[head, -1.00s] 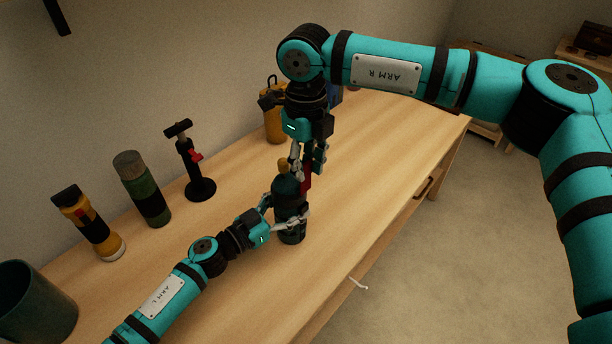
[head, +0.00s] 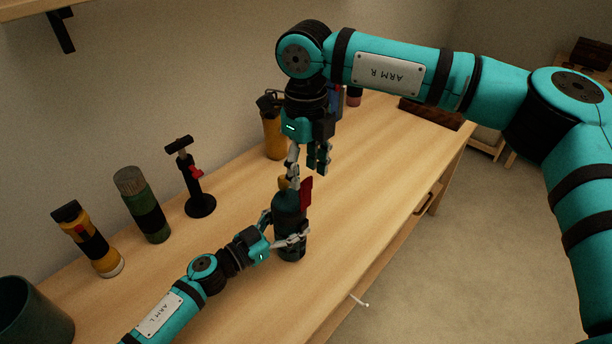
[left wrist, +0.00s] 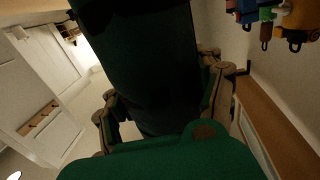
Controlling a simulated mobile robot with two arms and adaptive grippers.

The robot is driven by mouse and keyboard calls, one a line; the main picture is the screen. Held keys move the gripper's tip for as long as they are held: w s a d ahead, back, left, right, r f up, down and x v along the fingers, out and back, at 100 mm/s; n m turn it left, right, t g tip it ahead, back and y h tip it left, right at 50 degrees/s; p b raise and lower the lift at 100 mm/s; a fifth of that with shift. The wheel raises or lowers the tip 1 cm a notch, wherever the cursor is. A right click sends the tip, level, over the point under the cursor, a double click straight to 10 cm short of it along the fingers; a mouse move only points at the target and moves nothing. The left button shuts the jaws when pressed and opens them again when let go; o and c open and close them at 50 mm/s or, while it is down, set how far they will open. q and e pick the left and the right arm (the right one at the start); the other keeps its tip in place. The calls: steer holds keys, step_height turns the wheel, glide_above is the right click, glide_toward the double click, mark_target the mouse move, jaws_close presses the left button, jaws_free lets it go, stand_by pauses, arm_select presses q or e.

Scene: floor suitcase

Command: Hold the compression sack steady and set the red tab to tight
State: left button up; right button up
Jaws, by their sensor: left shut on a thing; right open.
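The compression sack (head: 288,228) is a dark green upright cylinder standing on the wooden workbench. The red tab (head: 306,193) stands up at the right side of its top, and a mustard-coloured piece shows at the top left. My left gripper (head: 283,240) is shut around the sack's middle from the left. In the left wrist view the sack's dark body (left wrist: 140,60) fills the space between the fingers. My right gripper (head: 307,172) is open and points down just above the sack's top, close to the tab; I cannot tell if it touches.
A yellow flashlight (head: 88,240), a green flask (head: 143,205) and a black pump (head: 195,180) stand along the wall on the workbench (head: 350,220). A dark green cup (head: 35,318) is at the lower left. A yellow bottle (head: 273,135) stands behind. The bench right of the sack is clear.

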mark_target(306, 180)
step_height(306, 180, up, 10)
steer(key=shift+f, duration=0.25)
arm_select(q)
steer(key=o, duration=1.5)
steer(key=shift+o, duration=0.2)
